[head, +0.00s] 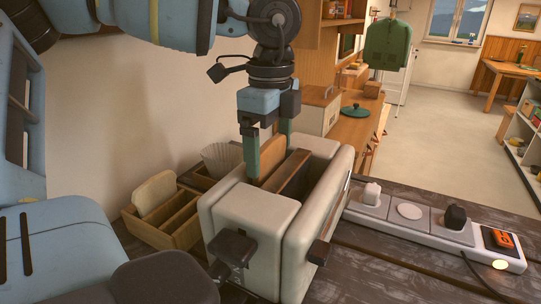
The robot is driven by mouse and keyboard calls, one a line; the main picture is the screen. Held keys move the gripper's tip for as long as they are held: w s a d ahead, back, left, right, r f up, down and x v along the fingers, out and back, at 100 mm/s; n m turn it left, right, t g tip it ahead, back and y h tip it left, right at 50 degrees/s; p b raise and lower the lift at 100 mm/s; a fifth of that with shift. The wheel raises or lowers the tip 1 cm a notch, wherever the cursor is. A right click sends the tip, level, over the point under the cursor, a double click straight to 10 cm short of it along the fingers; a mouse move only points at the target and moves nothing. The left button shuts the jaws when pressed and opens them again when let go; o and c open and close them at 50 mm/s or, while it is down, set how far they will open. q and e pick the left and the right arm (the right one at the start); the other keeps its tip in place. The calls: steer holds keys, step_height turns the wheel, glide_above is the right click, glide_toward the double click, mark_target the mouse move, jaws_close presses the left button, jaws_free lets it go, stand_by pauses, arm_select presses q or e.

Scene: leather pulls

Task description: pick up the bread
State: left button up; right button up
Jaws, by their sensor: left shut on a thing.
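My left gripper (267,152) reaches down from above to the toaster, with its green fingers on either side of a brown bread slice (271,158). It is shut on this slice. The slice stands upright at the near slot of the cream toaster (250,214); its lower part is hidden by the toaster wall. A paler bread slice (154,192) leans in a wooden divided box (186,228) left of the toaster. My right gripper does not show.
A white power strip (425,238) with plugs lies on the dark wooden table (390,270) right of the toaster. A white paper filter (221,158) stands behind the box. Toaster levers (231,247) stick out at the front. A wall is close at the left.

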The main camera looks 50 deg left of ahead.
arm_select(q)
step_height(320, 180, up, 9)
steer(key=shift+r+b, duration=0.15)
steer(key=shift+b, duration=0.2)
stand_by(0.3)
stand_by(0.4)
steer(key=shift+s+d, duration=0.1)
stand_by(0.6)
